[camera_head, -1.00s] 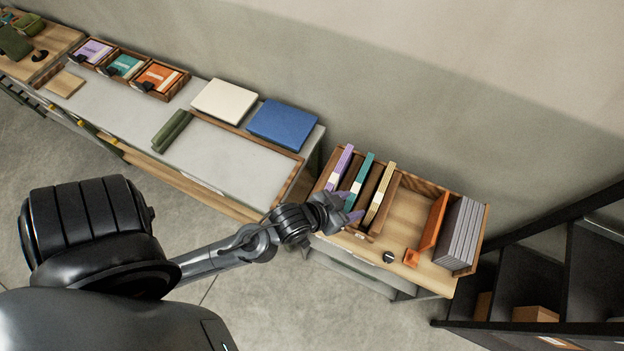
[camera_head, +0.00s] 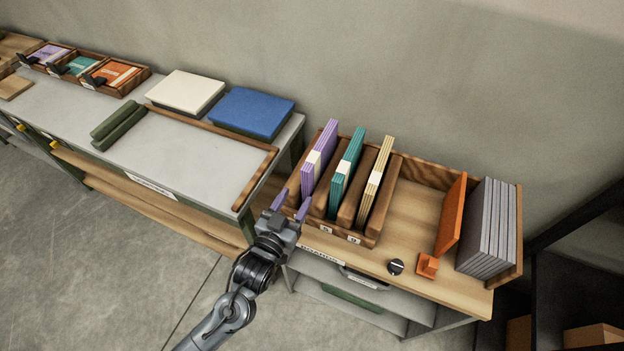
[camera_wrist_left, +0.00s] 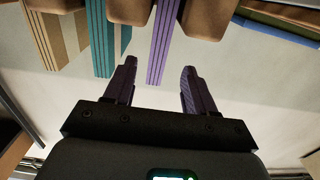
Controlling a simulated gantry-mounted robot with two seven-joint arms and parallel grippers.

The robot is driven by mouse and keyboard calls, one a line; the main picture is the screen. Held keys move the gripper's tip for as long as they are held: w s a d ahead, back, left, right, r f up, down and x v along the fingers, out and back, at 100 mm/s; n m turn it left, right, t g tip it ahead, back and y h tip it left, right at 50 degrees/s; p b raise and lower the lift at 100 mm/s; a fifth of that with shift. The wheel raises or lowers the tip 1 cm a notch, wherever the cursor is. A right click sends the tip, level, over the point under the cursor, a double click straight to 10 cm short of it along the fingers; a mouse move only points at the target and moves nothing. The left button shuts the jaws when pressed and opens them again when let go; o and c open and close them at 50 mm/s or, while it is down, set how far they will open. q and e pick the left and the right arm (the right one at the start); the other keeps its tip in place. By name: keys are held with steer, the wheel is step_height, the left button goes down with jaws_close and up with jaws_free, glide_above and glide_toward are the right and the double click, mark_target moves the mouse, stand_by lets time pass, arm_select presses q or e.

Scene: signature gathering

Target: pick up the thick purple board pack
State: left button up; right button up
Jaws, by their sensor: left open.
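The thick purple board pack (camera_head: 319,158) stands upright in the leftmost slot of a wooden rack (camera_head: 345,238), with a pale band around it. My left gripper (camera_head: 292,206) is open, just in front of the rack at the pack's near lower end. In the left wrist view the purple pack (camera_wrist_left: 163,45) shows ahead, between the lines of the two open fingers (camera_wrist_left: 158,88). The fingers appear short of it, with nothing held. The right gripper is not in view.
A teal pack (camera_head: 346,172) and a cream pack (camera_head: 375,182) stand in the neighbouring slots, split by brown dividers. An orange board (camera_head: 450,215) and grey boards (camera_head: 490,228) stand to the right. A grey table (camera_head: 190,150) with a blue box (camera_head: 250,112) is to the left.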

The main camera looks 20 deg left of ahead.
mark_target(305, 185)
arm_select(q)
steer(key=shift+w+a+f, duration=0.1)
steer(key=shift+w+f, duration=0.2)
steer(key=shift+w+b, duration=0.3)
steer(key=w, duration=0.4)
steer(key=shift+w+d+r+b, duration=0.1)
steer(key=shift+w+d+b, duration=0.2)
steer(key=shift+w, duration=0.45)
steer(key=shift+w+d+b, duration=0.2)
steer(key=shift+w+b, duration=0.4)
steer(key=shift+w, duration=1.65)
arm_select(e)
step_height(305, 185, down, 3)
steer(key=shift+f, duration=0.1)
arm_select(q)
jaws_close()
